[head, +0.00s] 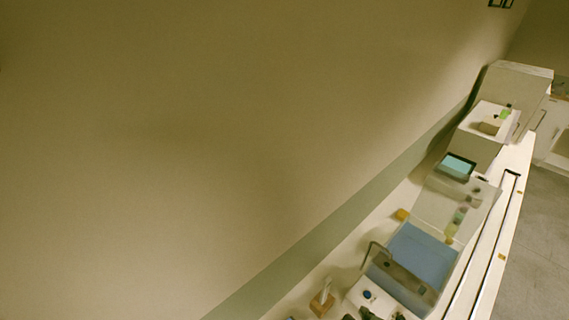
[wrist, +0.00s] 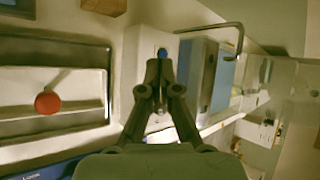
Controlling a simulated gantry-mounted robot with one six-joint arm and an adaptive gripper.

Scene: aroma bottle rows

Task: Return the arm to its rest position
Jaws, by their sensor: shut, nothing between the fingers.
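My gripper (wrist: 160,68) shows in the middle of the wrist view, its two dark fingers closed together at the tips with nothing between them. A small blue round part (wrist: 162,53) on a pale surface appears just beyond the fingertips; I cannot tell how far below them it lies. In the head view, dark parts at the bottom edge may belong to my arm, but the fingers cannot be made out there.
A wooden block (head: 321,303) is near the front. The wrist view shows a red knob (wrist: 47,102) at left.

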